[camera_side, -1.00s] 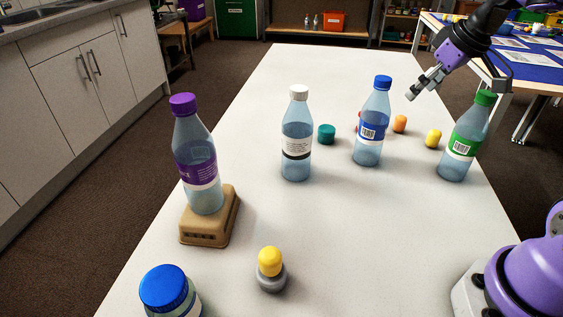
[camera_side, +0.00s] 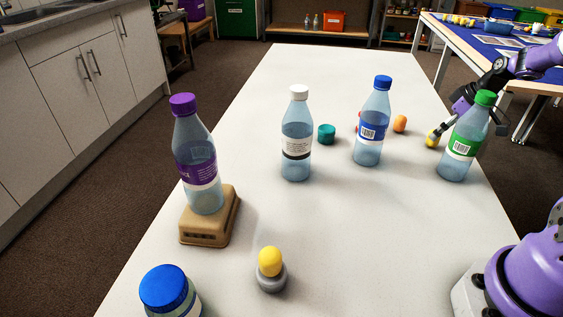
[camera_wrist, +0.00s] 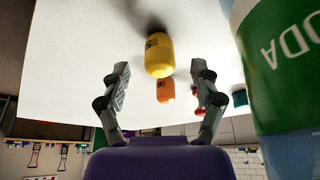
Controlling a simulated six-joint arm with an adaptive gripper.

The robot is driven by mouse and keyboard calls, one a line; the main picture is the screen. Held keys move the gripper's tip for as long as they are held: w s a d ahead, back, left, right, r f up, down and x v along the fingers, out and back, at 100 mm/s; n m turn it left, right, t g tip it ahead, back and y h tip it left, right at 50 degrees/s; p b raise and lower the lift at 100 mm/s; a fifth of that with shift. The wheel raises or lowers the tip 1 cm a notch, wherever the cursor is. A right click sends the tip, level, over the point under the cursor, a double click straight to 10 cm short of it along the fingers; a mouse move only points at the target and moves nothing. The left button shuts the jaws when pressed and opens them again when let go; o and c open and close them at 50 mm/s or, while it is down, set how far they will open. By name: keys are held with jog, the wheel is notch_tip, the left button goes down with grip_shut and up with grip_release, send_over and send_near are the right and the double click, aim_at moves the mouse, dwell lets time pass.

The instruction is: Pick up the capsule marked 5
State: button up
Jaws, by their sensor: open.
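A yellow capsule (camera_side: 431,141) lies on the white table near its right edge, left of the green-capped bottle. In the wrist view the yellow capsule (camera_wrist: 158,60) bears a small dark mark that looks like a 5. My gripper (camera_side: 439,130) is right at it in the side view, partly hidden behind the green-capped bottle. In the wrist view the fingers of my gripper (camera_wrist: 161,70) are spread wide, with the capsule ahead in the gap between them and nothing held.
The green-capped bottle (camera_side: 464,143) stands close to my gripper, and its label fills the right of the wrist view. An orange capsule (camera_side: 400,123) lies beyond. Blue-capped (camera_side: 371,128) and white-capped (camera_side: 297,140) bottles and a teal capsule (camera_side: 326,134) stand further left.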

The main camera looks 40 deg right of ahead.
aim_at(432, 142)
jog(key=shift+x, duration=1.5)
jog(key=c, duration=0.8)
